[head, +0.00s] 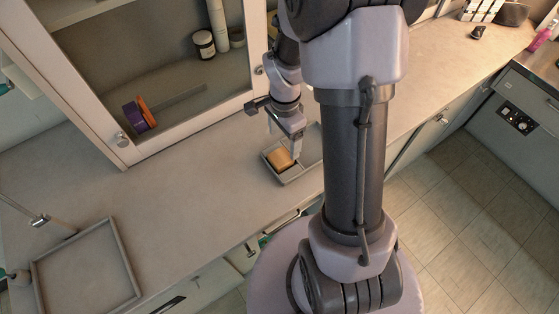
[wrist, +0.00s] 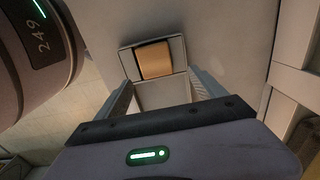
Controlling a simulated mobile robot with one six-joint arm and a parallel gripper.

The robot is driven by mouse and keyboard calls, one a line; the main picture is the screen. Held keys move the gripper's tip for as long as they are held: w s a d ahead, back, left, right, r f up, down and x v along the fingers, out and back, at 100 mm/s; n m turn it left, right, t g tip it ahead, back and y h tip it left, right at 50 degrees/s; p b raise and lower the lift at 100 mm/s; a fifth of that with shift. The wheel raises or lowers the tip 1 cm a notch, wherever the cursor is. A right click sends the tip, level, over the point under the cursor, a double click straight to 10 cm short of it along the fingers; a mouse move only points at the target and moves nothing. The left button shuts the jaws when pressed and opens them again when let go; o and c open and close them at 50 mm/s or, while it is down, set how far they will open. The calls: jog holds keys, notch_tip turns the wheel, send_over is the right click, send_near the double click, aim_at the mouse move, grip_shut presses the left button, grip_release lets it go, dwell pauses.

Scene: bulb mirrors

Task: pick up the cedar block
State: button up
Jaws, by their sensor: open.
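The cedar block (head: 281,158) is a small tan-orange block lying in one compartment of a small grey divided tray (head: 290,178) on the counter. In the wrist view the block (wrist: 155,60) sits in the far compartment, with the tray's empty compartment (wrist: 165,95) nearer to me. My gripper (head: 284,143) is just above the tray in the head view and partly covers it. In the wrist view my gripper's two fingers (wrist: 163,88) are spread apart, with nothing between them. The block lies beyond the fingertips.
A glass-fronted cabinet (head: 180,65) stands behind the tray, with jars (head: 204,44) and an orange and purple item (head: 140,114) behind its glass. A larger empty grey tray (head: 88,270) lies at the left. The counter (head: 200,190) between the trays is clear.

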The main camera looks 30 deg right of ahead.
aim_at(284, 155)
jog(key=f, duration=0.1)
jog(key=f+b, duration=0.1)
jog(key=f, duration=0.1)
jog(key=f+b, duration=0.1)
jog(key=shift+s+a+f, duration=0.25)
jog(key=shift+s+f, duration=0.15)
jog(key=shift+f+b, duration=0.3)
jog(key=shift+f, duration=0.15)
jog(key=shift+r, duration=0.1)
jog(key=shift+c, duration=0.4)
jog(key=c, duration=1.4)
